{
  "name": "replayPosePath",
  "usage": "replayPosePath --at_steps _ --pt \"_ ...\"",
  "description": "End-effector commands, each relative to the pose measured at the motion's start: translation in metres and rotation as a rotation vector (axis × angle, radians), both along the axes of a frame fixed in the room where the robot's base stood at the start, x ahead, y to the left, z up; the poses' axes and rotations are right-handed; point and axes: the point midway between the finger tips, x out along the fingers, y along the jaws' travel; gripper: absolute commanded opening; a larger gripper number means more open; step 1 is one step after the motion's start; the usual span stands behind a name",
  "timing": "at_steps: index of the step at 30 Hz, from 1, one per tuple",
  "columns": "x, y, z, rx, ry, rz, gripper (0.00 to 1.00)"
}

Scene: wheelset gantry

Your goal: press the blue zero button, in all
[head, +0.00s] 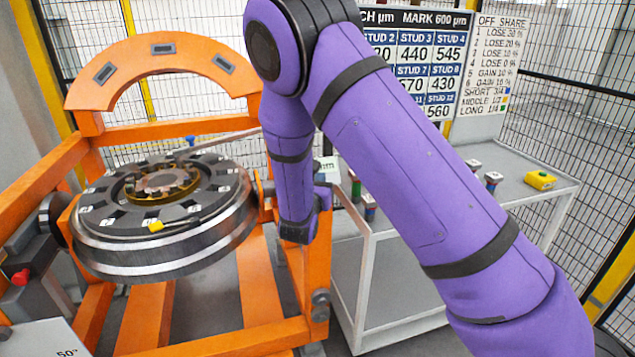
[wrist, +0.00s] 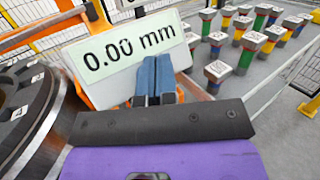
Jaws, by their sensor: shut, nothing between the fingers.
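A white display panel (wrist: 130,52) reading 0.00 mm fills the upper middle of the wrist view. My gripper (wrist: 154,62) is shut and empty, its blue-grey fingers side by side in front of the panel's lower right part. I cannot tell whether the fingertips touch it. I cannot make out the blue zero button; the fingers cover part of the panel. In the head view a small part of a pale panel (head: 328,166) shows beside my purple arm, and my fingers are not clear there.
A round metal wheelset (head: 160,215) lies in an orange frame (head: 265,290) at left. A stud chart (head: 415,70) and mesh fence stand behind.

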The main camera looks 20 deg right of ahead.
Motion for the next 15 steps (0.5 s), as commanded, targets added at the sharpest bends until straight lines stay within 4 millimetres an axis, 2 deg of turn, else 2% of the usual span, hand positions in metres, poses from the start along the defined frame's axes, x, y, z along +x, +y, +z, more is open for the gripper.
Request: replayPosePath --at_steps 8,15 --pt "-0.001 0.000 0.000 0.000 0.000 0.000 0.00" --pt "-0.016 0.001 0.009 0.001 0.000 0.001 0.00"
